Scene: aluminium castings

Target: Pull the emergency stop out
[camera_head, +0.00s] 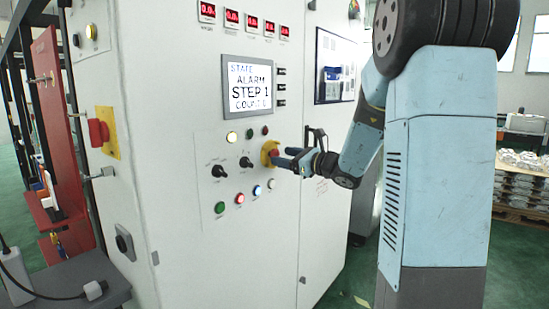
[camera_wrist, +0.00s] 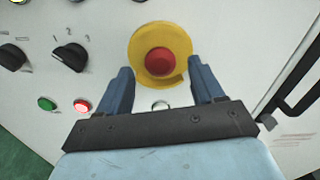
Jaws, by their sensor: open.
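The emergency stop is a red mushroom button (camera_wrist: 160,62) on a round yellow backing (camera_wrist: 141,43). In the head view the emergency stop (camera_head: 274,153) sits on the front panel of a white cabinet, partly behind my gripper. My gripper (camera_head: 283,160) is at the panel right by the button. I cannot tell whether a fingertip touches the yellow backing.
The white cabinet (camera_head: 175,165) carries a screen (camera_head: 247,87) reading ALARM, STEP 1. Black rotary knobs (camera_wrist: 69,58) and lit buttons (camera_wrist: 81,105) lie left of the emergency stop. A black door handle (camera_wrist: 300,85) stands out close on the right. A second red knob (camera_head: 97,132) is on the cabinet's left side.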

